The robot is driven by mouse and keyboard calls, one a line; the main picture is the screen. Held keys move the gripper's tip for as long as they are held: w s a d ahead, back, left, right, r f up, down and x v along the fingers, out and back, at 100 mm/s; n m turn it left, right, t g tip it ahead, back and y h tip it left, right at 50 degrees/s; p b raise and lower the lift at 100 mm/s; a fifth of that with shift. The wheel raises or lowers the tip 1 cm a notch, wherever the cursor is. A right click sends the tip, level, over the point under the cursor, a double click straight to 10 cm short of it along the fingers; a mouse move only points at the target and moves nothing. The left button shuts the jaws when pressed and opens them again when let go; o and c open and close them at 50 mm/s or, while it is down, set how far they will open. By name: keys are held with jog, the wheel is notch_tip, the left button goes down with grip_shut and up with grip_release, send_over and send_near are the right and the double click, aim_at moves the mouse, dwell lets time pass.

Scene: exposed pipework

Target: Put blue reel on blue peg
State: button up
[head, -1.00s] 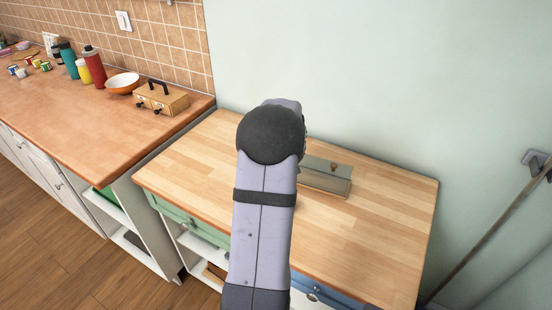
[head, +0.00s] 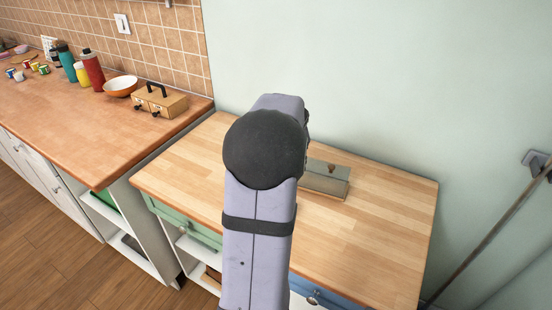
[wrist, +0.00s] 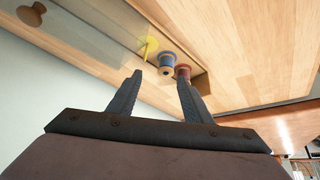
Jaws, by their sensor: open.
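My gripper (wrist: 160,80) is open and empty in the wrist view; in the head view my own arm hides it. The blue reel (wrist: 166,62) shows just past the fingertips, roughly between them, and is not touched as far as I can see. A red reel (wrist: 183,72) sits close beside it, near the right finger. A yellow peg (wrist: 150,44) stands on the other side of the blue reel. I cannot make out a blue peg. These things are at a low box (head: 326,184) on the wooden table, partly hidden behind my arm in the head view.
The box has a see-through panel (wrist: 95,35) and a wooden knob (wrist: 32,14). The wooden table top (head: 390,220) is clear to the right. A counter on the left holds a small drawer box (head: 160,101), a bowl (head: 121,87) and several bottles.

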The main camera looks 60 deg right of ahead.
jog(key=shift+s+a+r, duration=0.15)
jog(key=shift+a+r, duration=0.05)
jog(key=shift+r, duration=0.15)
dwell(0.4)
jog(key=w+a+f+n+y+p, duration=0.1)
jog(key=w+a+n, duration=0.15)
jog(key=a, duration=0.65)
jog(key=w+a+n+g+y+p, duration=0.15)
jog(key=w+a, duration=0.25)
jog(key=a, duration=0.6)
jog(key=w+a+f+n+t+y, duration=0.15)
jog(key=w+a, duration=0.25)
jog(key=a, duration=0.5)
jog(key=s+a+f+n+g+y+p, duration=0.1)
jog(key=s+a+n+g, duration=0.1)
jog(key=s+a, duration=0.6)
jog(key=s+a+n+g+p, duration=0.2)
jog(key=s+a, duration=0.1)
jog(key=a, duration=0.9)
notch_tip(320, 180, down, 34)
jog(key=b, duration=3.4)
